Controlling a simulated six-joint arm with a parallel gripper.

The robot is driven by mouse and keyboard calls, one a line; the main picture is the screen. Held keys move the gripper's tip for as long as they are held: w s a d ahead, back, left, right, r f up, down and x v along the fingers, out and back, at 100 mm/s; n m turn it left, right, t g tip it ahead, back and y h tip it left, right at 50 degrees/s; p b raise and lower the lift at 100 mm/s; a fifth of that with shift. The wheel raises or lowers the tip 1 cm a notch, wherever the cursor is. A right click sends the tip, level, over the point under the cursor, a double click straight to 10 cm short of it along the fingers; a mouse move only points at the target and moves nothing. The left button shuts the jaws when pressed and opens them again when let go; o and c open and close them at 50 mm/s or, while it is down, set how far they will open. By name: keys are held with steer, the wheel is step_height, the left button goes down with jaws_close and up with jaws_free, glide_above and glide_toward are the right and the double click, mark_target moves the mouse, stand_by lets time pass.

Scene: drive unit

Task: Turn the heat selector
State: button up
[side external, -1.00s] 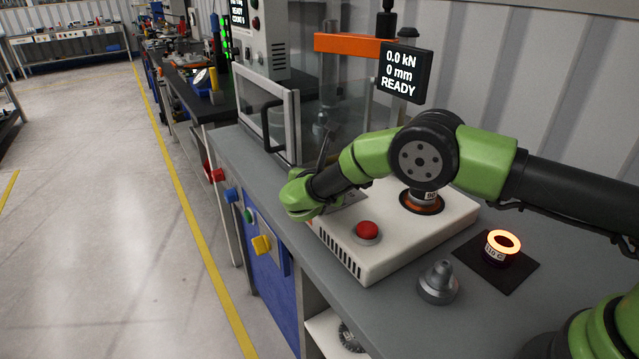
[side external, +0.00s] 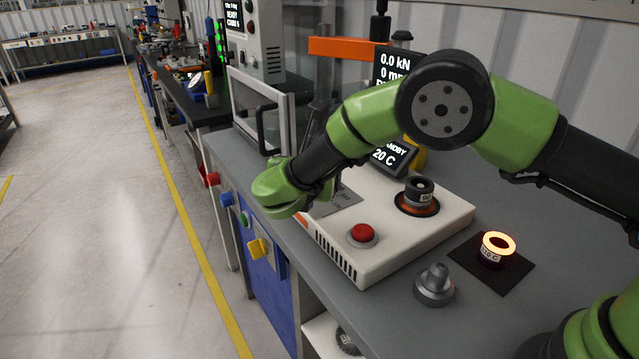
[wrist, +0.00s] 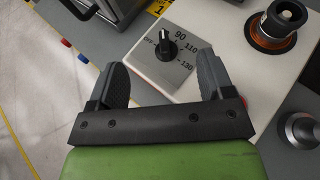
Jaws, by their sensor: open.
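The heat selector (wrist: 165,47) is a black knob with a pointer on a light plate marked OFF, 90, 110 and 130. In the wrist view its white pointer line is up, between OFF and 90. My gripper (wrist: 164,72) is open, its two dark fingers wide apart, with the knob beyond and between their tips. Nothing is between the fingers. In the side view my green wrist (side external: 285,188) is over the left end of the white heater unit (side external: 400,240); the knob is hidden there. A small display (side external: 392,155) reads 20 C and part of "STANDBY".
A red button (side external: 362,233) is on the heater's near corner. A dark ring part (side external: 418,190) sits in its orange-rimmed socket. A glowing ring (side external: 497,246) marked 110 C stands on a black pad. A grey metal part (side external: 435,285) is at the front. A press guard (side external: 262,110) stands behind.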

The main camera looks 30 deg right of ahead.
steer(key=w+d+r+n+t+y, duration=0.1)
steer(key=w+d+r+n+y, duration=0.3)
steer(key=w+d+n+y, duration=0.45)
steer(key=s+d+n+g+y, duration=0.3)
steer(key=s+n+g+y, duration=0.1)
steer(key=s+n+y, duration=0.4)
steer(key=shift+n+h, duration=0.25)
steer(key=shift+n, duration=0.5)
steer(key=x, duration=0.4)
steer(key=d+f+x, duration=0.1)
steer(key=x, duration=0.4)
steer(key=s+f+x, duration=0.1)
steer(key=x, duration=0.3)
steer(key=shift+w+d+f, duration=0.1)
steer(key=shift+d, duration=0.1)
steer(key=c, duration=0.9)
